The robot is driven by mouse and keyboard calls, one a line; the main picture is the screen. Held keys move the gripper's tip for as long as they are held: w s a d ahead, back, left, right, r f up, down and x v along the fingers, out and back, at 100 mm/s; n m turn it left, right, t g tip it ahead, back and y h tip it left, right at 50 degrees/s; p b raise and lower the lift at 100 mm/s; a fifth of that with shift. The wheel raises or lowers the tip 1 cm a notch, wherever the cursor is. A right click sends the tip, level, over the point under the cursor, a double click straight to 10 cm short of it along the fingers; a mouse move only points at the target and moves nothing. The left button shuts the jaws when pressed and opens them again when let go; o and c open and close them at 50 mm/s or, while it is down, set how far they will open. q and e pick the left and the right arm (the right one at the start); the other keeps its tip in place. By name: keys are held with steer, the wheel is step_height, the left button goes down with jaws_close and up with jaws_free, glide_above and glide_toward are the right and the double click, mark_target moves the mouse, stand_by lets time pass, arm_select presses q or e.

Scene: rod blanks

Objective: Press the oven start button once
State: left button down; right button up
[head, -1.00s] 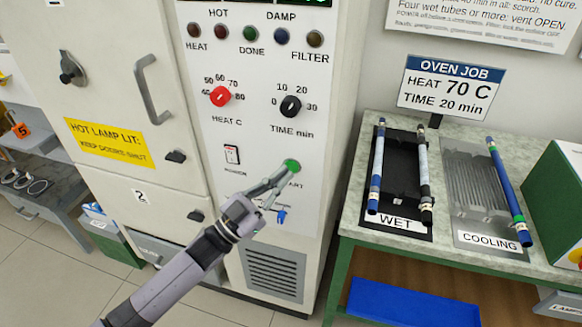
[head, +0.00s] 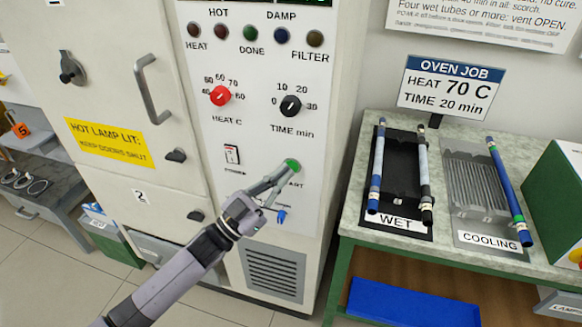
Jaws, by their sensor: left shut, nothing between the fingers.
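The green round start button (head: 292,165) is on the oven's white control panel (head: 262,135), above a label partly hidden by my gripper. My left gripper (head: 284,174) is shut and empty, with its fingertips at the lower left edge of the button. I cannot tell whether they touch it or stop just short. The red heat knob (head: 220,96), the black time knob (head: 290,106) and the power switch (head: 232,154) sit higher on the panel. The lamps (head: 250,33) along the top look dark. My right gripper is not in view.
A blue valve handle (head: 281,216) sits just below my gripper. A door handle (head: 152,90) sticks out at left. On the right, a bench holds a black wet tray (head: 402,180) with two rods and a cooling rack (head: 474,190) with a blue rod.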

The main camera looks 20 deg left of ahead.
arm_select(q)
steer(key=shift+w, duration=0.55)
stand_by(0.6)
stand_by(0.4)
steer(key=shift+s, duration=0.8)
steer(key=shift+p, duration=0.35)
steer(key=s+p, duration=0.2)
steer(key=s, duration=0.3)
steer(key=shift+a, duration=0.1)
